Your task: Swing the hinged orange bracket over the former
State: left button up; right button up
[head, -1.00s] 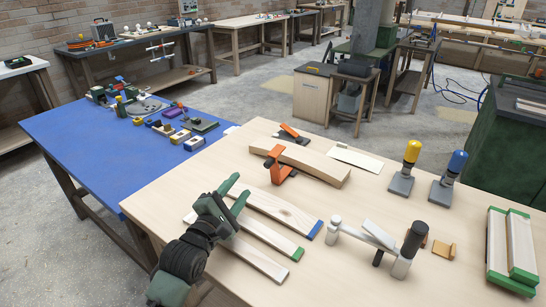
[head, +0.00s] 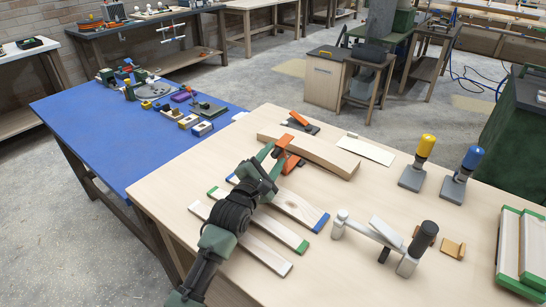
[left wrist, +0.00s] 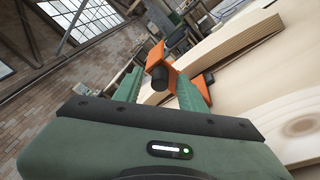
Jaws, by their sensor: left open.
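The former (head: 325,157) is a long, curved pale wooden block on the near bench; it also shows in the left wrist view (left wrist: 225,62). A hinged orange bracket (head: 285,143) stands at the former's near side, its upper part raised. In the left wrist view the orange bracket (left wrist: 172,75), with a black knob, shows between my green fingers. My left gripper (head: 268,156) is open around or just short of the bracket; contact cannot be told. It partly hides the bracket's base in the head view. My right gripper is not in view.
A second orange bracket (head: 299,119) lies behind the former. Wooden strips (head: 290,207) with coloured ends lie under and beside my left arm. A white clamp-like fixture (head: 378,232) and yellow-topped (head: 420,160) and blue-topped (head: 463,175) tools stand to the right.

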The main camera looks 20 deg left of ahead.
pick_arm(q)
grip_shut()
jog(key=shift+f, duration=0.1)
dwell(1.2)
